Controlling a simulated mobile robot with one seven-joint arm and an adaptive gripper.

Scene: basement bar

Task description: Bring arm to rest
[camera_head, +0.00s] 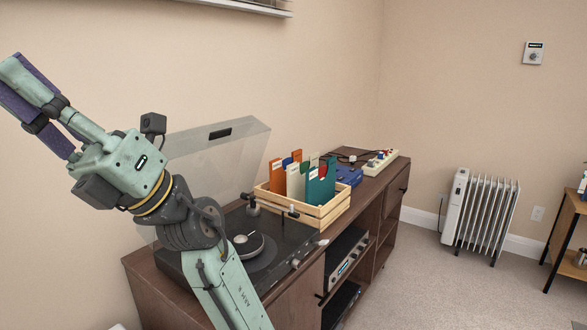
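My arm rises from the bottom of the head view and bends up to the left. My gripper (14,82) is at the upper left, with its purple-padded fingers pointing up and left, in front of the bare wall. The far finger ends are at the picture's left edge, and I cannot tell how far apart they are. No object shows in it. The forearm passes in front of a black record player (285,254) with a raised clear lid (220,150), hiding part of it.
A brown wooden cabinet (385,185) carries the record player, a wooden crate (325,215) of upright colored sleeves, a blue item (348,176) and a pale power strip (380,162). A white radiator (485,212) stands right. Carpet in front is clear.

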